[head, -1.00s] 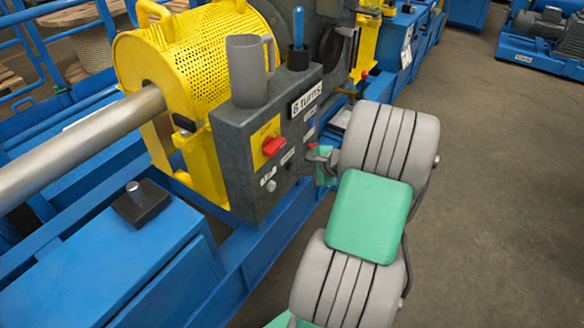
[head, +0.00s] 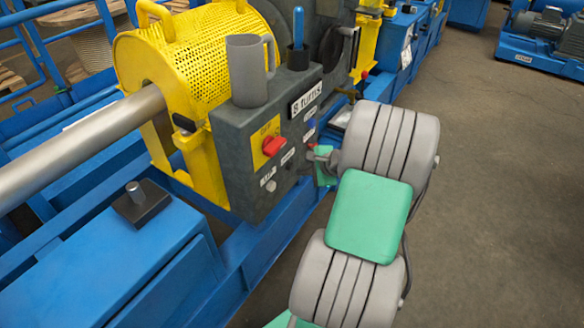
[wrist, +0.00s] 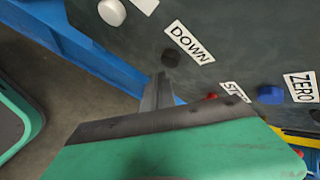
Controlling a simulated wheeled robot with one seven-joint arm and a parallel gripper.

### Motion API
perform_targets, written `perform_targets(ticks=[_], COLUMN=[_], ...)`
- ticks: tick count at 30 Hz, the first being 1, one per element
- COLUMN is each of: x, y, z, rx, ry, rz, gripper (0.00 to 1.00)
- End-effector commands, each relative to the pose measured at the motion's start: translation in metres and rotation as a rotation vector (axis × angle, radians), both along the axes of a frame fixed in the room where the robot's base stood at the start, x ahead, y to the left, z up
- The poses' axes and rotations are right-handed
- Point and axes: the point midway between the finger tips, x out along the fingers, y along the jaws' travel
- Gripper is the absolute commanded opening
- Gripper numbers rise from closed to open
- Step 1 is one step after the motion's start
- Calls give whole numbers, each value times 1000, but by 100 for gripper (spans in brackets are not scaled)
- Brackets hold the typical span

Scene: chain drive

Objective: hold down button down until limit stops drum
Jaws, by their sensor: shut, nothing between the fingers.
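The black DOWN button (wrist: 170,57) sticks out of the dark control box beside its white DOWN label (wrist: 189,42) in the wrist view. My gripper (wrist: 163,78) is shut and empty, its narrow tips just below the button in the picture. I cannot tell whether they touch or press it. In the head view my forearm hides most of the gripper and the button. The control box (head: 240,165) carries an "8 turns" sign (head: 306,98) and a red switch (head: 273,146). No drum is clearly identifiable.
Near the tips are a red button (wrist: 211,97) by a partly hidden label, a blue button (wrist: 270,94) by the ZERO label, and a white button (wrist: 112,12). A grey mug (head: 247,72) stands on the box. Open floor lies right of my arm.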

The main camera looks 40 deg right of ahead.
Motion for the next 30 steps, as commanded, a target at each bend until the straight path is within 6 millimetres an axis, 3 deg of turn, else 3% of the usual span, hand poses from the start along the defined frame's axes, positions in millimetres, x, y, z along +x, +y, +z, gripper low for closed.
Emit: perform_targets(ticks=[30], x=[9], y=[3], z=[0], rx=[0], ry=[0], rz=[0], gripper=[0])
